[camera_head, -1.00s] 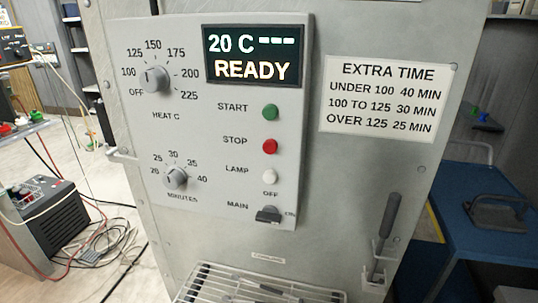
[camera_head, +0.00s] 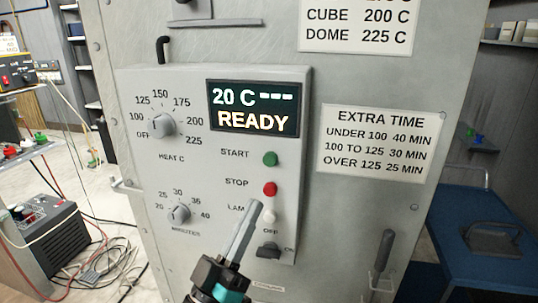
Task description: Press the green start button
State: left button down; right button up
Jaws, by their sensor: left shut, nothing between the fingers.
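The green start button (camera_head: 270,158) is on the grey control panel (camera_head: 225,180), right of the START label. The display (camera_head: 254,107) above it reads 20 C and READY. The red stop button (camera_head: 269,189) and the white lamp button (camera_head: 268,214) sit below the green one. My left gripper (camera_head: 254,206) is shut and empty, pointing up at the panel. Its tip is below the green button, beside the lamp button, and hides part of the LAMP label. I cannot tell whether it touches the panel. My right gripper is not in view.
The heat knob (camera_head: 163,124) and the minutes knob (camera_head: 179,213) stick out left of the buttons. The main switch (camera_head: 268,251) is below them. A dark handle (camera_head: 383,253) projects at lower right. A blue table (camera_head: 470,245) stands to the right.

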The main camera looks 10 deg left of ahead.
aim_at(270, 159)
pick_arm(q)
jog(key=r, duration=0.1)
jog(key=s+r, duration=0.1)
jog(key=shift+r+h, duration=0.3)
jog(key=shift+h, duration=0.1)
jog(key=shift+w+d+b, duration=0.2)
jog(key=shift+w+b, duration=0.65)
jog(key=shift+w, duration=1.35)
jog(key=shift+w+d+b, duration=0.15)
jog(key=shift+w+b, duration=0.65)
jog(key=shift+w, duration=1.4)
jog(key=shift+w+t, duration=0.15)
jog(key=shift+t, duration=0.15)
jog(key=shift+w, duration=0.25)
